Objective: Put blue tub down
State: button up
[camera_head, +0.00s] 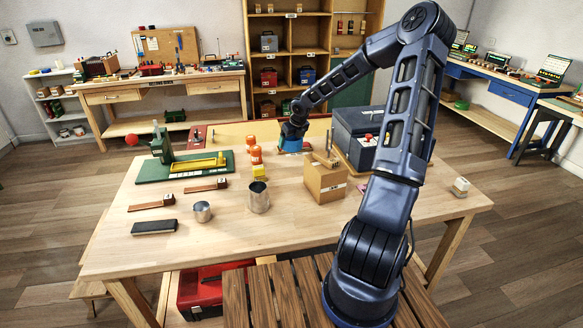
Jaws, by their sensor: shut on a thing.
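The blue tub (291,146) is at the far edge of the wooden table (240,225), under my gripper (292,139). My gripper points down and is shut on it; the fingers are small and partly merge with the tub. The tub is over or on a flat piece with red and green parts (305,149). I cannot tell whether its base touches the surface.
A cardboard box (326,181) and a dark blue case (362,130) stand to the right. A green board (185,167), metal cups (258,197) and a black block (155,227) occupy the left. The front of the table is clear.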

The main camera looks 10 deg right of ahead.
aim_at(299, 145)
notch_tip(299, 145, down, 13)
jog(key=shift+f, duration=0.15)
dwell(0.4)
jog(key=shift+f, duration=0.15)
jog(key=o, duration=0.9)
jog(key=v, duration=1)
jog(key=shift+r, duration=0.2)
jog(key=shift+v, duration=0.95)
